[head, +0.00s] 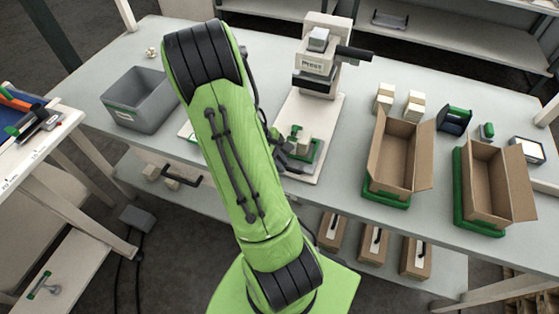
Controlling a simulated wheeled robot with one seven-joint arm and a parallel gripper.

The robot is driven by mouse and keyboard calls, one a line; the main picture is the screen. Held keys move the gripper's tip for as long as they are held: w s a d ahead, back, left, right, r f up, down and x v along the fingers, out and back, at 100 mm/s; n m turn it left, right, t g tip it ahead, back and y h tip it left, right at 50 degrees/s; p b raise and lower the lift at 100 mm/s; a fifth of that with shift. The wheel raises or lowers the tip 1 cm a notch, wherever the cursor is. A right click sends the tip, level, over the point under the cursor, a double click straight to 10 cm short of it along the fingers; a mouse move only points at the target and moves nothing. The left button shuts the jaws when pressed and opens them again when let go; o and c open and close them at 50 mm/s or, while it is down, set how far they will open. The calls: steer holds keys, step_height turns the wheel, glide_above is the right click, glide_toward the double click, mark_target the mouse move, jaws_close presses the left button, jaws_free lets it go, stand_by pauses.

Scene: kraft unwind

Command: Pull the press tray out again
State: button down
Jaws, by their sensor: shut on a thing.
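The press (318,66) stands at the back middle of the grey table, on a long pale base (320,113). The green press tray (314,157) is at the front end of that base, clear of the press head. A pale block-like part sits on the tray (304,143). My gripper (287,160) is at the tray's front left side, shut on it. My green arm hides part of the gripper, and the exact grip is too small to make out.
A grey bin (142,99) stands left of my arm. Two open cardboard boxes (398,154) (489,185) sit on green bases at the right. Pale blocks (414,104) and a dark green-edged holder (454,120) stand behind them. Table space between tray and boxes is clear.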

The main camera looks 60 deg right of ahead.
steer(key=c, duration=1.1)
jaws_free()
steer(key=p+v, duration=0.3)
steer(key=v, duration=1.3)
steer(key=shift+p, duration=0.35)
steer(key=shift+f, duration=0.1)
